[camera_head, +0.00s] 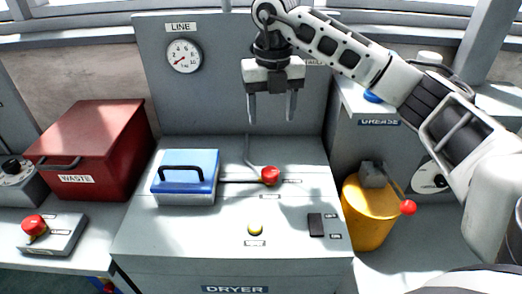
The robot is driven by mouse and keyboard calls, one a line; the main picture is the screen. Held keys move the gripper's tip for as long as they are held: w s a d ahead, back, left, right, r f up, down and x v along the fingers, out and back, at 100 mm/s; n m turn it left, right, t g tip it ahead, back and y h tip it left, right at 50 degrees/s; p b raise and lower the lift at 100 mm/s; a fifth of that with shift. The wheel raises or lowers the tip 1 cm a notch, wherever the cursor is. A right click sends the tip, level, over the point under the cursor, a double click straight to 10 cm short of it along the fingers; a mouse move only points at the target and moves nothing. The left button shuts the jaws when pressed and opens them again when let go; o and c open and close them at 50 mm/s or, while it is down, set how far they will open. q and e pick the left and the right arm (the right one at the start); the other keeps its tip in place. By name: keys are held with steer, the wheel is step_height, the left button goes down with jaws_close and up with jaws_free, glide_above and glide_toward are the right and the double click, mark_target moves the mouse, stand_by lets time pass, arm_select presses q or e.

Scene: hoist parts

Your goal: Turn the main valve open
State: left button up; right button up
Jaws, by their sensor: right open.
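My right gripper (271,107) hangs fingers down in front of the grey upright panel, open and empty. It is above and behind the dryer's top. A red ball knob (270,176) on a thin bent rod stands on the dryer top below the gripper, apart from it; it looks like a valve lever. The small labels beside it are too small to read, so I cannot tell for sure that it is the main valve. My left gripper is not in view.
The grey dryer (170,240) carries a blue box with a black handle (186,178), a yellow button (255,229) and a black switch (316,225). A red waste bin (110,130) stands left, a yellow can (365,215) right. A gauge (184,56) is behind.

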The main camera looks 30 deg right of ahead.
mark_target(270, 170)
step_height(270, 170, down, 16)
steer(key=shift+s+a+p, duration=0.1)
steer(key=shift+p, duration=0.95)
steer(key=c, duration=1)
